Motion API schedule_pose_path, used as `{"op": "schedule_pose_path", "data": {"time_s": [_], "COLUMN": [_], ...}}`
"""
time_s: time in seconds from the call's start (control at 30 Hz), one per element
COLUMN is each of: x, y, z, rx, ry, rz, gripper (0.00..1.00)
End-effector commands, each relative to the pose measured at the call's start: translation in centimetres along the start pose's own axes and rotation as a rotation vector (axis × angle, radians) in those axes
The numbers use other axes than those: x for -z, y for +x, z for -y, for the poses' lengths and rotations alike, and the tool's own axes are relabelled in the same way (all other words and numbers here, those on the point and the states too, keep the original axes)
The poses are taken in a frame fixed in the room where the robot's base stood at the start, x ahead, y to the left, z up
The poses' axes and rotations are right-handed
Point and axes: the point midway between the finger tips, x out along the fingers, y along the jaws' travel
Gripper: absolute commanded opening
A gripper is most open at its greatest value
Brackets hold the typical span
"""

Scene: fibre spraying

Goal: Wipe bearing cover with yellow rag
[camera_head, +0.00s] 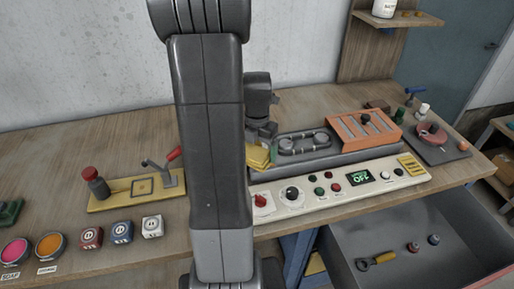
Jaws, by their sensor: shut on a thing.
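The yellow rag (257,157) is at the left end of a grey machine, just right of my large arm link. My gripper (263,138) is shut on the rag and sits directly above it, partly hidden behind my arm. I cannot tell whether the rag touches the machine. The machine has a dark part with an oval ring (305,142) on top, right of the rag, and an orange slotted cover (365,130) further right. No label shows which of these is the bearing cover.
A control panel (340,184) with knobs, buttons and a green display runs along the machine's front. A yellow plate (110,200) with red-tipped levers lies left.

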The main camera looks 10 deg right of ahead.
Motion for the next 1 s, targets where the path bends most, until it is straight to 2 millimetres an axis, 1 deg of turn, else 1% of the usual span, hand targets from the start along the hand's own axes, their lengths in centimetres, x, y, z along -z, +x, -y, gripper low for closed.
{"op": "schedule_pose_path", "data": {"time_s": [0.27,1.0], "x": [0.0,0.0], "y": [0.2,1.7], "z": [0.0,0.0], "rx": [0.000,0.000], "ry": [0.000,0.000], "rz": [0.000,0.000], "gripper": [0.70,0.70]}}
